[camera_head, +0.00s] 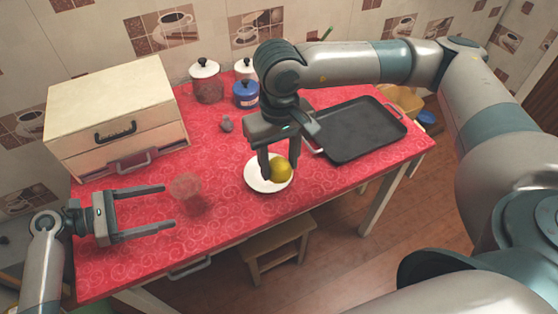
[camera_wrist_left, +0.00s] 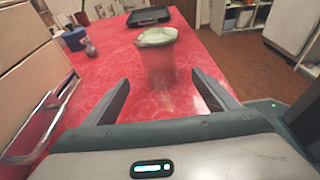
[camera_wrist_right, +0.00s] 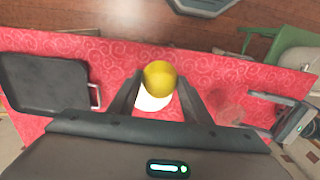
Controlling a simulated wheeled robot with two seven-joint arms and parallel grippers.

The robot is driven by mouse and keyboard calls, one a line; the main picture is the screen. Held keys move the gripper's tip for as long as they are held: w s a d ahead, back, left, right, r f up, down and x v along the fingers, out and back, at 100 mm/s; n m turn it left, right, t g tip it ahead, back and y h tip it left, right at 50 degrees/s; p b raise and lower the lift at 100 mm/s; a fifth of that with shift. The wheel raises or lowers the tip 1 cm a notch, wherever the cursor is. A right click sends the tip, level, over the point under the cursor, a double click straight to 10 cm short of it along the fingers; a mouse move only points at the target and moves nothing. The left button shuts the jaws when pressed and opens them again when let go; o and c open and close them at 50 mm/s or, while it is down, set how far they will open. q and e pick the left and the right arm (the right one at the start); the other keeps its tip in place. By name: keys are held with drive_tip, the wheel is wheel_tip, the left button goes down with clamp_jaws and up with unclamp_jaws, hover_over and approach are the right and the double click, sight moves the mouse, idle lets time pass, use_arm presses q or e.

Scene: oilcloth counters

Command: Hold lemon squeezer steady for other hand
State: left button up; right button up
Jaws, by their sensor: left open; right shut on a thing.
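The lemon squeezer looks like a clear, see-through cup (camera_head: 185,186) on the red counter; its exact shape is hard to make out. My left gripper (camera_head: 170,206) is open, level and empty, with the squeezer just ahead of its fingertips and apart from them. In the left wrist view the squeezer (camera_wrist_left: 160,65) stands upright, centred beyond the fingers. My right gripper (camera_head: 282,167) points down and is shut on a yellow lemon (camera_head: 281,172), over a white plate (camera_head: 253,184). The lemon (camera_wrist_right: 159,75) also shows between the fingertips in the right wrist view, partly covering the plate (camera_wrist_right: 152,102).
A cream drawer box (camera_head: 110,105) with handles stands behind my left gripper. A black tray (camera_head: 360,130) lies at the right. Lidded jars (camera_head: 207,82), a blue jar (camera_head: 246,93) and a small grey shaker (camera_head: 226,124) stand toward the back. The counter's front left is clear.

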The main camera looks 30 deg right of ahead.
sight(187, 200)
use_arm(q)
drive_tip(key=b+x, duration=0.1)
drive_tip(key=x, duration=0.2)
drive_tip(key=shift+d+f, duration=0.15)
use_arm(e)
drive_tip(key=shift+f, duration=0.95)
use_arm(q)
drive_tip(key=x, duration=0.2)
drive_tip(key=shift+d+p, duration=0.4)
use_arm(e)
drive_tip(key=shift+r, duration=0.6)
use_arm(q)
drive_tip(key=shift+x, duration=0.9)
use_arm(e)
drive_tip(key=shift+r, duration=0.2)
use_arm(q)
drive_tip(key=c, duration=0.9)
drive_tip(key=shift+c, duration=0.2)
use_arm(e)
drive_tip(key=w+a+r, duration=0.1)
drive_tip(key=w+a, duration=0.2)
drive_tip(key=a, duration=0.3)
drive_tip(key=w+a+r, duration=0.1)
drive_tip(key=w+a, duration=0.3)
drive_tip(key=a, duration=0.3)
drive_tip(key=w+a, duration=0.3)
drive_tip(key=a, duration=0.4)
drive_tip(key=shift+w+a+r, duration=0.15)
drive_tip(key=shift+a+r, duration=0.05)
drive_tip(key=shift+r, duration=0.2)
